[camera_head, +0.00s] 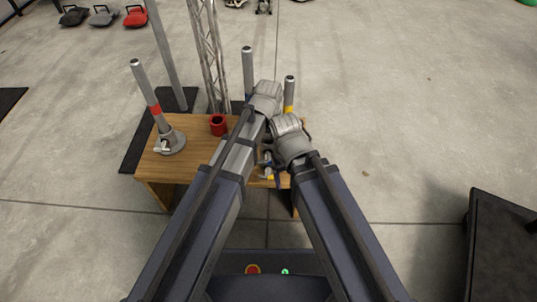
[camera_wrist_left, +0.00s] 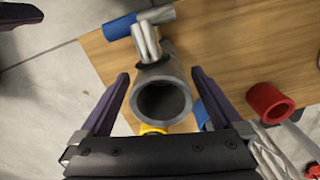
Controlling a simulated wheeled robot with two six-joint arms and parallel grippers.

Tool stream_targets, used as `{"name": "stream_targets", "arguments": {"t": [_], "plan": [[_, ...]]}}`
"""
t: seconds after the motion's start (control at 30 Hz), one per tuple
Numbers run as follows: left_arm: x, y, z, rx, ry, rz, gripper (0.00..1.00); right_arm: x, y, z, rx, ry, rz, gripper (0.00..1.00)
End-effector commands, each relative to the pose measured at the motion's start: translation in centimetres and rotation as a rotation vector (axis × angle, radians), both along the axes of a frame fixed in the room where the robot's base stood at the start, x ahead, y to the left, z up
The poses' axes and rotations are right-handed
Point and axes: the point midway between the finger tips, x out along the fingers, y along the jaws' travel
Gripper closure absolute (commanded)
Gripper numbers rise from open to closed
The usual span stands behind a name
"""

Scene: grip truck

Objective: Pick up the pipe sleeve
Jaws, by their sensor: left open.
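A short red sleeve (camera_head: 218,125) stands on the wooden table (camera_head: 152,172), left of my left forearm. In the left wrist view the red sleeve (camera_wrist_left: 269,103) is at the right, open end toward the camera, outside the jaws. My left gripper (camera_wrist_left: 160,77) is open. Its fingers lie either side of a grey upright pipe (camera_wrist_left: 162,100), seen nearly end-on; I cannot tell whether they touch it. In the head view my left wrist hides its fingers. My right wrist (camera_head: 291,142) is over the table's right part; its jaw state is unclear.
A pipe with a red band (camera_head: 155,109) stands in a clamp base at the table's left. Grey (camera_head: 248,70) and yellow-banded (camera_head: 289,93) pipes rise behind my wrists. A lattice truss (camera_head: 209,55) stands behind the table. A dark box (camera_head: 500,245) is at lower right; floor between is clear.

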Motion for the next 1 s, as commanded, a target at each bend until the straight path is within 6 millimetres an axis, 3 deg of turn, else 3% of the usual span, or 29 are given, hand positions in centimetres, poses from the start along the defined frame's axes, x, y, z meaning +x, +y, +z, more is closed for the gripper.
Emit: {"name": "stream_targets", "arguments": {"t": [0.03,0.3,0.6,1.0], "plan": [[0.0,0.0,-1.1,0.0,0.0,0.0,0.0,0.0,0.0,-1.1,0.0,0.0,-0.001,0.24],[0.1,0.1,-4.2,0.0,0.0,0.0,0.0,0.0,0.0,-4.2,0.0,-0.002,-0.007,0.24],[0.1,0.1,-4.2,0.0,0.0,0.0,0.0,0.0,0.0,-4.2,0.0,-0.002,-0.007,0.24],[0.1,0.1,-4.2,0.0,0.0,0.0,0.45,0.0,0.0,-4.2,0.0,-0.002,-0.007,0.24]]}}
